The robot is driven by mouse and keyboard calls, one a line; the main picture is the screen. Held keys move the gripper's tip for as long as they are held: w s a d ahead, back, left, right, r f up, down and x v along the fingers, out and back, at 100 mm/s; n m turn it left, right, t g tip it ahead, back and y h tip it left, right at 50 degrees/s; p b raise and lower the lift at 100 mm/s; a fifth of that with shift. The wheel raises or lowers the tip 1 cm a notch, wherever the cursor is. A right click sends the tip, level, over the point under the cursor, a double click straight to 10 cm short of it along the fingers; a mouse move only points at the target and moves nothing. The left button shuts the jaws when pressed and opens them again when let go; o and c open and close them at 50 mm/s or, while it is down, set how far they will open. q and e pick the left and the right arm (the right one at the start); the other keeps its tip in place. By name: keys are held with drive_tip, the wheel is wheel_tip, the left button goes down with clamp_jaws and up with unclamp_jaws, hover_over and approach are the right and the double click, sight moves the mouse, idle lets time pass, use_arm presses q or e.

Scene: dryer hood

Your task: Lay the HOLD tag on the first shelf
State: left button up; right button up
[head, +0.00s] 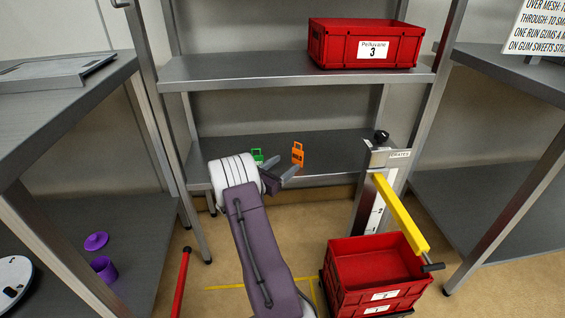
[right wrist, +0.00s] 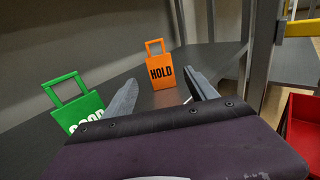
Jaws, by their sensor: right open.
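The orange HOLD tag (head: 297,154) stands upright on the lower grey shelf (head: 345,145) of the back rack. Its black lettering and looped handle show in the right wrist view (right wrist: 160,72). A green tag (head: 257,156) stands to its left, and its lettering is partly hidden in the right wrist view (right wrist: 75,100). My right gripper (head: 284,166) is open at the lower shelf, its fingers pointing towards the orange tag. In the right wrist view the tag appears between the fingertips (right wrist: 163,78), just beyond them, with nothing gripped. My left gripper is out of view.
Stacked red crates (head: 375,265) and a post with a yellow arm (head: 400,212) stand at the right front. Grey side shelves flank the floor. A purple cup (head: 104,269) is at lower left.

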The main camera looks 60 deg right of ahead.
drive_tip(key=shift+a, duration=0.4)
drive_tip(key=s+a+f+m+y, duration=0.2)
drive_tip(key=a+m+y, duration=0.3)
drive_tip(key=a, duration=1)
drive_tip(key=s+a+f+m+t+y, duration=0.1)
drive_tip(key=s+a+f+m+y, duration=0.2)
drive_tip(key=a, duration=1.2)
drive_tip(key=s+a+f+m+t+y, duration=0.1)
drive_tip(key=s+a+f+m+y, duration=0.1)
drive_tip(key=a+m+y, duration=0.7)
drive_tip(key=a+f+y, duration=0.1)
drive_tip(key=a, duration=0.5)
drive_tip(key=shift+s+a, duration=0.2)
drive_tip(key=shift+s, duration=0.2)
